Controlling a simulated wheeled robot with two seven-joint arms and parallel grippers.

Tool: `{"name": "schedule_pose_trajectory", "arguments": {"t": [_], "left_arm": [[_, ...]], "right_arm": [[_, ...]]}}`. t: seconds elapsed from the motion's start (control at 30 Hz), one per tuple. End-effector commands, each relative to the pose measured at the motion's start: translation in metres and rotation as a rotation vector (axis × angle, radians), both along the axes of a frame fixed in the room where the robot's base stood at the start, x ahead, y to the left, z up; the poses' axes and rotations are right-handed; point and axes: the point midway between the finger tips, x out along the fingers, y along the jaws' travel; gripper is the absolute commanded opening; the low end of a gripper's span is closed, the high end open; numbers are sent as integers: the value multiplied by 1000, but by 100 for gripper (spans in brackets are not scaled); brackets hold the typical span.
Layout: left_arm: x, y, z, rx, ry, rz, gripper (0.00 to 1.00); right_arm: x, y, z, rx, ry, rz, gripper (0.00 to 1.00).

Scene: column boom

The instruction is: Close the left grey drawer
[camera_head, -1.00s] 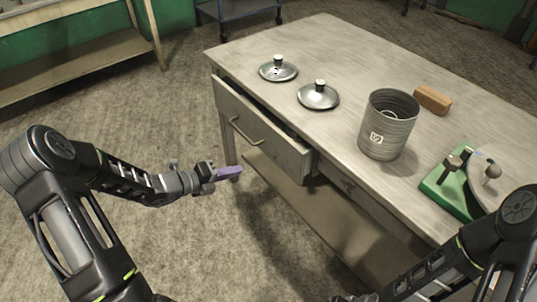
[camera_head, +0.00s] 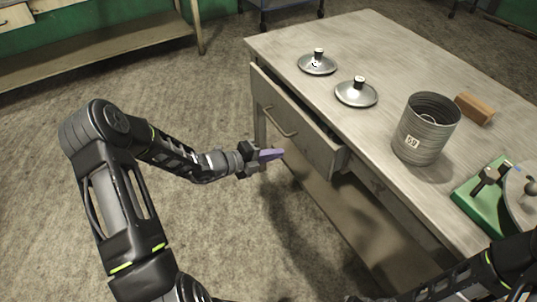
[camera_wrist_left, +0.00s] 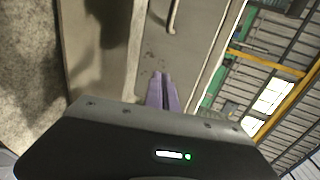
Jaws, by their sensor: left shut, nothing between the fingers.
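The left grey drawer (camera_head: 300,135) stands partly open at the near side of the table, its front facing my left arm. It has a bar handle (camera_head: 279,121). My left gripper (camera_head: 271,155), with purple fingers, is shut and empty just in front of the drawer front, below and beside the handle. In the left wrist view the shut fingers (camera_wrist_left: 161,92) point at the drawer front (camera_wrist_left: 185,50), and the handle (camera_wrist_left: 174,17) is above them. I cannot tell whether the fingertips touch it. My right arm shows at the lower right, but its gripper is not visible.
On the grey table (camera_head: 385,50) are two metal lids (camera_head: 356,93), a ribbed metal can (camera_head: 424,130), a wooden block (camera_head: 475,109) and a green-based device (camera_head: 484,196). A second drawer (camera_head: 385,190) is right of the open one.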

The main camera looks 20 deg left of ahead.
Motion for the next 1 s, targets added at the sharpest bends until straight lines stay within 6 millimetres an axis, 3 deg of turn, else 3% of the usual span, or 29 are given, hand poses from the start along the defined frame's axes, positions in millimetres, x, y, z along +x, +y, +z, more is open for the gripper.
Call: {"name": "schedule_pose_trajectory", "arguments": {"t": [0.27,0.43,1.0], "left_arm": [[44,-33,-17,-2,-1,-4,0],[65,-47,-16,0,-1,-2,0],[78,-55,-17,1,0,-1,0]], "right_arm": [[0,0,1,0,0,0,36],[0,0,4,0,0,0,36],[0,0,4,0,0,0,36]]}}
